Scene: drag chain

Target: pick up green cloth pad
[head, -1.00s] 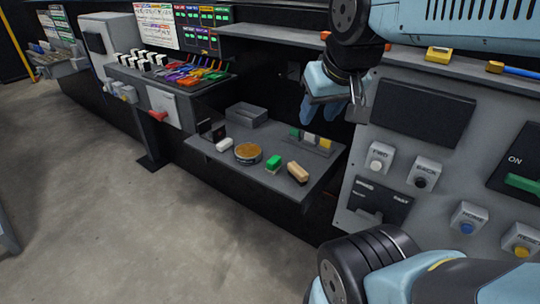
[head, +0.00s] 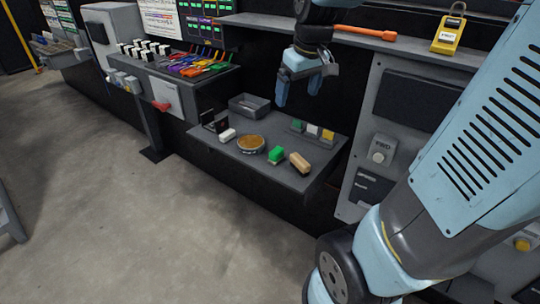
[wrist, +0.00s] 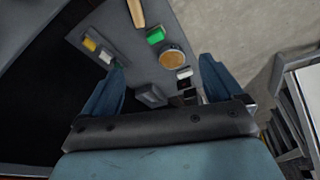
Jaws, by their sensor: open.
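Two green things are on the grey shelf. A green block (head: 277,154) lies near the front edge between a round tin and a tan block; it also shows in the wrist view (wrist: 155,35). I cannot tell for sure which is the cloth pad. My gripper (head: 298,90) is open and empty, fingers pointing down, above the back of the shelf and apart from both. It also shows in the wrist view (wrist: 163,66).
On the shelf (head: 224,150) are the round tin (head: 251,144), a tan block (head: 299,162), a white block (head: 227,135), a grey bin (head: 250,106) and dark upright pieces (head: 208,120). A control panel (head: 385,120) stands right. An upper ledge (head: 262,22) runs behind my gripper.

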